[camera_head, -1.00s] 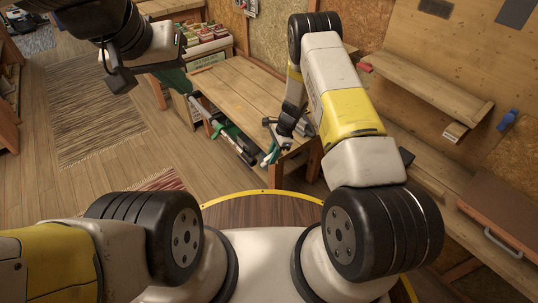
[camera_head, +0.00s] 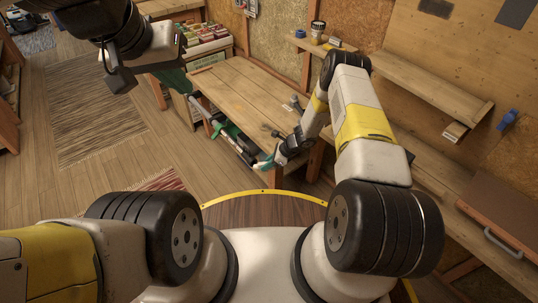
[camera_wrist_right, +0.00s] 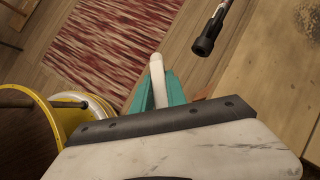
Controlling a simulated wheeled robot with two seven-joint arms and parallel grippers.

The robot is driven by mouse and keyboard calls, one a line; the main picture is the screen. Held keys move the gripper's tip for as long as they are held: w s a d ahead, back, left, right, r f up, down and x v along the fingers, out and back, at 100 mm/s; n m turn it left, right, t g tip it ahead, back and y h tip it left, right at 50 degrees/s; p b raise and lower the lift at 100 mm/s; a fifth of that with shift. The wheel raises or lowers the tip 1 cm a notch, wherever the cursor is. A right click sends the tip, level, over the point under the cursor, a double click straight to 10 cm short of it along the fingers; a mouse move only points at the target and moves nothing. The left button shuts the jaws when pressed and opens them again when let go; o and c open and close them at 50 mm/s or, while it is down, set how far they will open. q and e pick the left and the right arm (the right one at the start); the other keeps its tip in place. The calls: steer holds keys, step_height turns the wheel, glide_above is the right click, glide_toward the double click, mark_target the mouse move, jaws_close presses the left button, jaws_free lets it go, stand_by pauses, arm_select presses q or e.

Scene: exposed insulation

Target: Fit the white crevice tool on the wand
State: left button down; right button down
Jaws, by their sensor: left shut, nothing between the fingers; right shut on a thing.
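The white crevice tool (camera_wrist_right: 157,78) is a slim white tube held between the teal fingers of my right gripper (camera_wrist_right: 154,92), which is shut on it. In the head view my right gripper (camera_head: 265,163) is at the front edge of the low wooden bench, close to the wand's near end. The wand (camera_head: 210,117) lies along the bench's left side. Its black end (camera_wrist_right: 204,46) shows in the right wrist view, apart from the tool, to its right and farther up. My left gripper (camera_head: 177,82) is shut and empty near the wand's far end.
The low bench (camera_head: 238,88) has a mostly bare top with small items near its right edge. A shelf (camera_head: 325,45) with a jar stands behind it. A workbench (camera_head: 430,165) lines the right side. Striped rugs (camera_head: 95,110) lie on open floor at left.

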steer(key=shift+s+f, duration=0.15)
steer(key=shift+f, duration=0.15)
steer(key=shift+w+t, duration=0.25)
steer(key=shift+t, duration=0.05)
steer(key=shift+w+a+f+m+t+y, duration=0.15)
steer(key=shift+f+m+t+y, duration=0.15)
steer(key=shift+f+m+t, duration=0.55)
step_height(320, 180, down, 9)
steer(key=d+m+t+h, duration=0.1)
steer(key=d+m+t, duration=0.1)
steer(key=m+t, duration=0.3)
steer(key=shift+w+f+m, duration=0.15)
steer(key=shift+w+m, duration=0.05)
steer(key=shift+m, duration=0.45)
steer(key=shift+s, duration=0.1)
steer(key=shift+w+a, duration=0.85)
steer(key=shift+w, duration=0.35)
steer(key=shift+w+a, duration=0.85)
steer(key=shift+w, duration=0.3)
steer(key=shift+w+a, duration=0.15)
steer(key=shift+w, duration=0.1)
